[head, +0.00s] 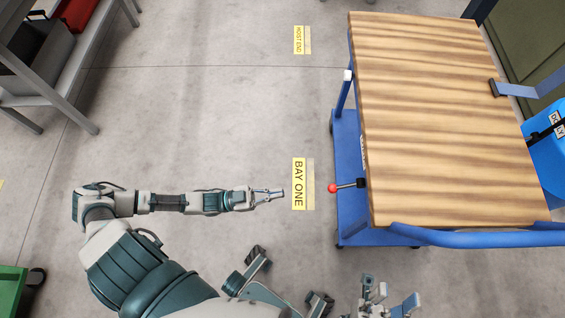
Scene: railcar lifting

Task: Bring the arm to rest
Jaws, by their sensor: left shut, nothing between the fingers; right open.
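My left arm comes in from the lower left and stretches out to the right over the floor. My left gripper (275,194) is at its end, shut and empty, just left of the yellow BAY ONE floor label (298,184). My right gripper (388,298) is at the bottom edge, right of centre. It is open and partly cut off by the frame; most of the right arm is out of view.
A blue cart with a wooden top (440,120) stands at the right, with a red-knobbed lever (333,188) on its near left side. A blue handle (460,238) runs along its front. A grey bench (75,80) is upper left, a green bin (10,291) lower left. The middle floor is clear.

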